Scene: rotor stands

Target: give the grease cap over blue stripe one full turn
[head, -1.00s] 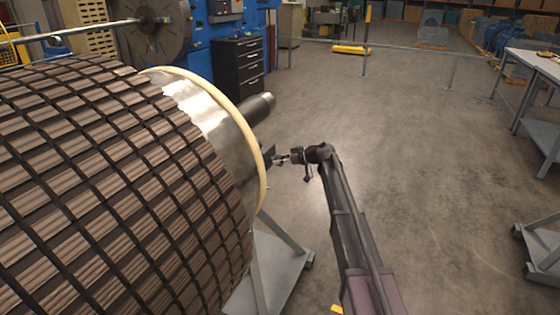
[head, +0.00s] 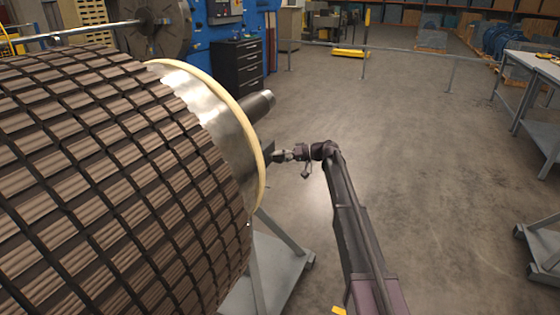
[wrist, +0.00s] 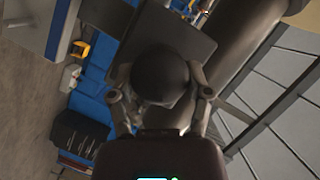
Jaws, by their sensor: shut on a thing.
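My gripper (head: 284,155) is at the end face of the large rotor (head: 120,190), just outside its cream end ring (head: 262,172). In the wrist view, the two fingers of my gripper (wrist: 161,100) are closed on either side of a dark, round grease cap (wrist: 160,72). The cap sits in front of a dark, flat plate (wrist: 193,38) beside the rotor shaft (wrist: 246,38). In the head view the cap is too small and too covered by my gripper to make out. I cannot see a blue stripe by the cap in either view.
The rotor's grey stand (head: 275,268) spreads below my gripper. The shaft stub (head: 262,104) juts out behind it. A black drawer cabinet (head: 238,68) and blue machine stand at the back. Grey tables (head: 535,72) are at the right. The floor between is open.

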